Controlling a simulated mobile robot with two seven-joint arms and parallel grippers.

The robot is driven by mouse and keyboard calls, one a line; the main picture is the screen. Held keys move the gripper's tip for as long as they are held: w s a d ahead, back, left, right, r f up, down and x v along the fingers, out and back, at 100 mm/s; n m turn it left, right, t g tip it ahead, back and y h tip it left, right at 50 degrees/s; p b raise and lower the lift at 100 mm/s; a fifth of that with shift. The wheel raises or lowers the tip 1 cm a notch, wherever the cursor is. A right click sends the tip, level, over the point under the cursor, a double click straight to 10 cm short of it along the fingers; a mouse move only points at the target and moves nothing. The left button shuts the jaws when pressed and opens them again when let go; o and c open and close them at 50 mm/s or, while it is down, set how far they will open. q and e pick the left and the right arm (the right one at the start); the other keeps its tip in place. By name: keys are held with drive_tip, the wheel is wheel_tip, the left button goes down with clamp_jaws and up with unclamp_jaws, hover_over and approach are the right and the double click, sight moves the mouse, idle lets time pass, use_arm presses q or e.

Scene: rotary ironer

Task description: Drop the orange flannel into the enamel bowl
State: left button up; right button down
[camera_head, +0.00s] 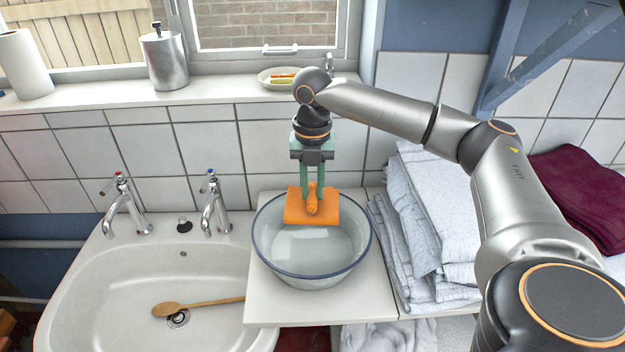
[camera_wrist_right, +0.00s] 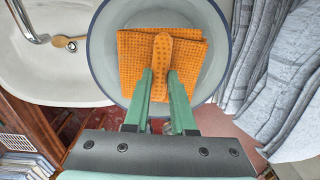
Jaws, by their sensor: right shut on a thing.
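The orange flannel (camera_head: 297,208) is a folded, waffle-textured cloth with a ridge pinched up in its middle. My right gripper (camera_head: 313,192) points down and is shut on that ridge. The enamel bowl (camera_head: 312,262), pale with a dark blue rim, stands on a white board below. The flannel hangs over the bowl's back half and hides part of its far rim. In the right wrist view the flannel (camera_wrist_right: 190,62) lies across the bowl's opening (camera_wrist_right: 112,30), between the green fingers (camera_wrist_right: 161,75). My left gripper is not in view.
A white sink (camera_head: 110,285) with two taps (camera_head: 214,205) and a wooden spoon (camera_head: 198,305) lies left of the bowl. Stacked pale towels (camera_head: 425,225) stand close on the right. A tiled wall and a windowsill with a small dish (camera_head: 275,78) are behind.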

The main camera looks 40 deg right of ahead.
sight(313, 193)
drive_tip(key=c, duration=0.7)
unclamp_jaws()
wheel_tip(313, 193, up, 12)
drive_tip(key=shift+r, duration=0.25)
idle(0.5)
